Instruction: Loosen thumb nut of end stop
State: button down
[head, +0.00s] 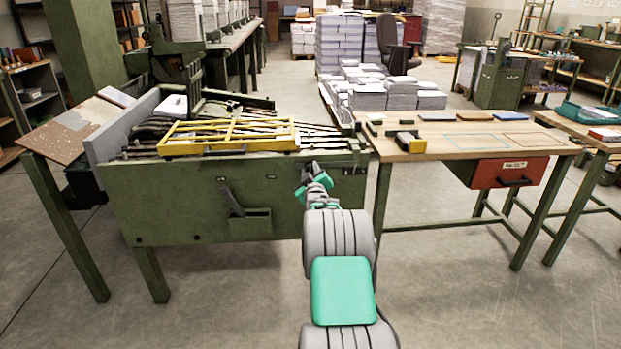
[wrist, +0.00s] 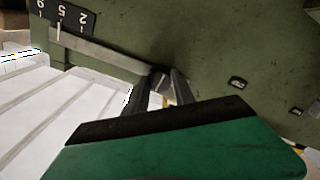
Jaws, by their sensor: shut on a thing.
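My gripper (head: 312,172) is at the front right of the green machine (head: 180,205). In the wrist view its two dark fingers (wrist: 162,88) are closed on a small dark round knob, the thumb nut (wrist: 160,76), against the green panel. The fingers hide the sides of the nut. A flat grey metal bar (wrist: 100,50) runs from the nut towards a black number plate (wrist: 70,17) at the upper left. I cannot make out the end stop's full shape. The nut is too small to tell in the head view.
A yellow frame (head: 230,147) lies across the machine's top. A wooden table (head: 470,143) with a red drawer (head: 500,172) stands to the right. Small dark fittings (wrist: 237,83) sit on the green panel. The floor in front of the machine and table is clear.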

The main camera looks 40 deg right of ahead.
jog(key=shift+n+b, duration=0.3)
jog(key=shift+n, duration=0.3)
jog(key=c, duration=1.1)
grip_release()
jog(key=shift+o, duration=0.2)
jog(key=p+v, duration=0.2)
jog(key=v, duration=0.5)
jog(key=shift+s+a, duration=0.25)
jog(key=shift+s, duration=0.1)
